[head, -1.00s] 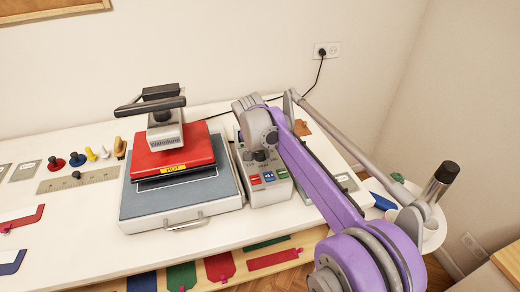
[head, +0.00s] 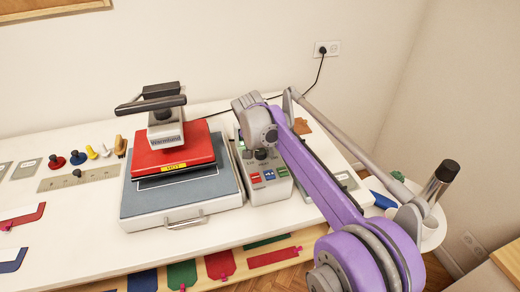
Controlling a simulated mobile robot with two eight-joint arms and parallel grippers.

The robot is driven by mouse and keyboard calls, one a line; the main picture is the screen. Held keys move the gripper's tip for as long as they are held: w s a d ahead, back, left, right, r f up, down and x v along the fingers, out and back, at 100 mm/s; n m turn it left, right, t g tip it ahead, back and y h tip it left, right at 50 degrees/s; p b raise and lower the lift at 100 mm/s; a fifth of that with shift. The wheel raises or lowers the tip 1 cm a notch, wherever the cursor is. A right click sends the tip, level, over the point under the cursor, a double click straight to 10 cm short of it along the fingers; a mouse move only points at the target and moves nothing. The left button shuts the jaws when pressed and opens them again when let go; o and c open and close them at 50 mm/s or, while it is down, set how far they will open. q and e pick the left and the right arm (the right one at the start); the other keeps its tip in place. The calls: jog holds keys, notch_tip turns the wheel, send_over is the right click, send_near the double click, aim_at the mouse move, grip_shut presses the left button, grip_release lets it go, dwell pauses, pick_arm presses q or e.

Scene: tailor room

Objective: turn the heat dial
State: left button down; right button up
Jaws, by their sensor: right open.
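The control box (head: 272,192) of the heat press stands on the white table, right of the press. Its sloped face has red, blue and green buttons and a dark round heat dial (head: 261,155) above them. My right gripper (head: 256,146) is over the upper part of the box, close to the dial. My own wrist and purple arm link cover much of it, so its fingertips hardly show. It is open, and I cannot tell whether it touches the dial. My left gripper is out of view.
The heat press (head: 172,150), with a red top plate, a black handle and a grey lower pad, stands close left of the box. A ruler (head: 95,178) and several coloured knobs lie further left. A cable runs behind to the wall socket (head: 327,49).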

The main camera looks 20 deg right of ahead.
jog(key=v, duration=1)
jog(key=shift+r+p, duration=0.35)
jog(key=shift+r, duration=0.05)
jog(key=shift+s, duration=0.15)
jog(key=s+d+f+n+y, duration=0.1)
jog(key=s+f+n, duration=0.1)
jog(key=s+f, duration=0.4)
jog(key=s+d+f+n+t+p, duration=0.1)
jog(key=s+f, duration=0.5)
jog(key=s, duration=0.9)
jog(key=s+d+f+n+y, duration=0.1)
jog(key=s+f+n, duration=0.2)
jog(key=s+f, duration=0.3)
jog(key=s, duration=0.5)
jog(key=shift+n+t+y, duration=0.3)
jog(key=shift+c, duration=0.2)
